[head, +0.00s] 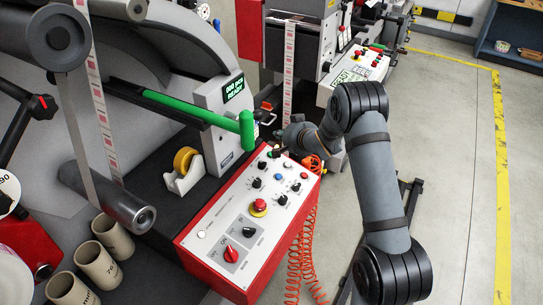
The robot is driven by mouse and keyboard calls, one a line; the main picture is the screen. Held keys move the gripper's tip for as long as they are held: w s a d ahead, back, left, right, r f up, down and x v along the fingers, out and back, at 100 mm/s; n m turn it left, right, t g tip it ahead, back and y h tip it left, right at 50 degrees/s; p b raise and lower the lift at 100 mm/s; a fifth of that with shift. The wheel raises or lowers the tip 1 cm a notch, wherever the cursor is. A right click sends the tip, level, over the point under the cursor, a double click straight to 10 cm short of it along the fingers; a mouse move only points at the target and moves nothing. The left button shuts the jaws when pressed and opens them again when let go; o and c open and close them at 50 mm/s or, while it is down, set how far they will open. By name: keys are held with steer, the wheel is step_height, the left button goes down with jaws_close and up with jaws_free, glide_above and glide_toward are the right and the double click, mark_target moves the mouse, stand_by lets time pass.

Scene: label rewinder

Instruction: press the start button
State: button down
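The control panel (205,215) is a white-faced box with red sides at the centre, sloping toward the lower left. It carries a red mushroom button on a yellow ring (260,204), a red rotary switch (231,253), several black knobs, a white button (201,234), a blue button (304,176) and a small red button (295,187). I cannot read which one is the start button. My gripper (275,148) is over the panel's far upper end, close to its knobs. It is small, dark and partly hidden by my arm, so its fingers and any contact are unclear.
A green bar handle (246,130) stands just left of my gripper. A display box (232,98) with green text, a yellow tape roll (185,160) and paper cores (98,265) are left. Coiled red hose (305,262) hangs beside the panel. Open floor (455,160) lies right.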

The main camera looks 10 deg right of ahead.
steer(key=f+b, duration=0.1)
steer(key=f, duration=0.1)
steer(key=f+b, duration=0.1)
steer(key=f, duration=0.1)
steer(key=w+a+f+b, duration=0.1)
steer(key=f+b, duration=0.1)
steer(key=shift+a, duration=0.1)
steer(key=shift+w+a+f+b, duration=0.2)
steer(key=shift+f+b, duration=0.35)
steer(key=shift+f, duration=0.15)
stand_by(0.8)
steer(key=shift+f+b, duration=0.3)
steer(key=shift+b, duration=0.35)
